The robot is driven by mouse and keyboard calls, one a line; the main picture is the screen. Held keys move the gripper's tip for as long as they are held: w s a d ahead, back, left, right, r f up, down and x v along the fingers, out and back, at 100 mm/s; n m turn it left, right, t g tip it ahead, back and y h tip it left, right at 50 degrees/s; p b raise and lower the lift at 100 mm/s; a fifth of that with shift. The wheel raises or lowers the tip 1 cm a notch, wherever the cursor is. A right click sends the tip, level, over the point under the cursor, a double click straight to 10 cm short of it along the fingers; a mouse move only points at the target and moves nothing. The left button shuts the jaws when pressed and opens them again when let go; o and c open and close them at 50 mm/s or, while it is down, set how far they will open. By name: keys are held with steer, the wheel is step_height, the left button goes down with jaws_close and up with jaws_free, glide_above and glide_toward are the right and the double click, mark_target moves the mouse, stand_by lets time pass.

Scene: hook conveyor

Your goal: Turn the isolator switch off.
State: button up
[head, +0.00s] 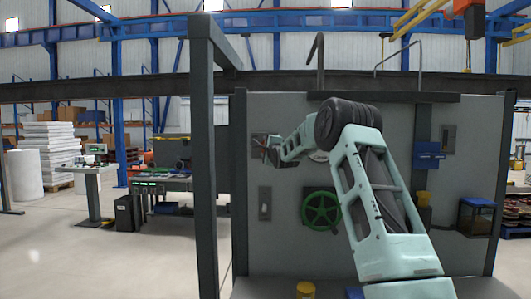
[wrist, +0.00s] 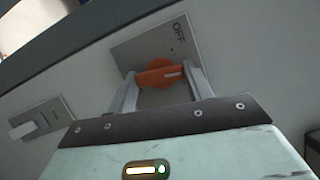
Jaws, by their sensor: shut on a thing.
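The isolator switch has an orange handle (wrist: 158,75) on a grey plate (wrist: 134,52) marked OFF near its upper right corner. My gripper (wrist: 159,72) is shut on the handle, with one finger at each end. The handle lies across the wrist picture with a white mark at its right end, not pointing at the OFF lettering. In the head view my gripper (head: 271,152) reaches the plate (head: 258,140) on the panel's upper left, and the handle is mostly hidden there.
A second switch (wrist: 36,122) with a pale lever is left of the isolator in the wrist view; in the head view it is a grey box (head: 265,203) lower down. A green handwheel (head: 321,211) is to its right. A dark post (head: 203,160) stands left of the panel.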

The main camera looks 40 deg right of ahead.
steer(key=n+g, duration=0.2)
steer(key=n, duration=0.2)
steer(key=n+g, duration=0.2)
steer(key=n, duration=0.3)
steer(key=shift+w+a+r+y, duration=0.1)
steer(key=shift+r+y, duration=0.1)
steer(key=shift+y, duration=0.1)
stand_by(0.5)
steer(key=o, duration=1)
steer(key=b+v, duration=0.3)
steer(key=v, duration=0.5)
steer(key=b+v, duration=0.4)
steer(key=v, duration=0.5)
steer(key=shift+a+r, duration=0.25)
